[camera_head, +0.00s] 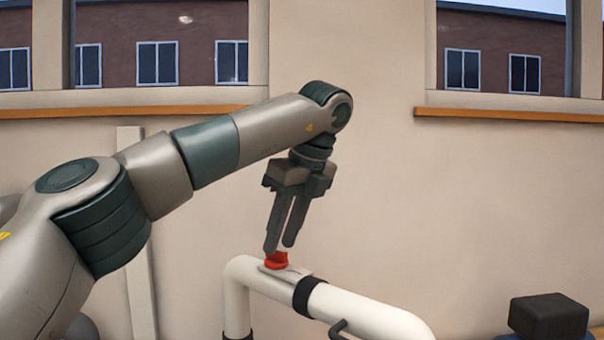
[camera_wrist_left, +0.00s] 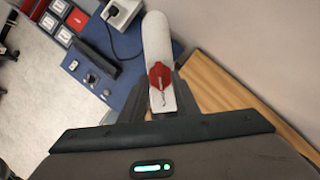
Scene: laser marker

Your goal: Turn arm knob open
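The red arm knob (camera_head: 277,260) sits on a plate on top of the white horizontal tube of the laser marker's arm (camera_head: 347,308). It also shows in the left wrist view (camera_wrist_left: 160,75), with the white tube (camera_wrist_left: 157,35) running away behind it. My left gripper (camera_head: 279,248) points down from above, its fingertips at the knob. In the left wrist view its fingers (camera_wrist_left: 160,92) stand apart on either side of the knob. I cannot tell whether they touch it. My right gripper is in neither view.
A dark block (camera_head: 548,316) stands at the lower right. The left wrist view shows a blue surface (camera_wrist_left: 110,75) below with a dark bar and small parts, red-and-grey bins (camera_wrist_left: 60,20) and a wooden ledge (camera_wrist_left: 215,85). The beige wall (camera_head: 480,200) stands behind the tube.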

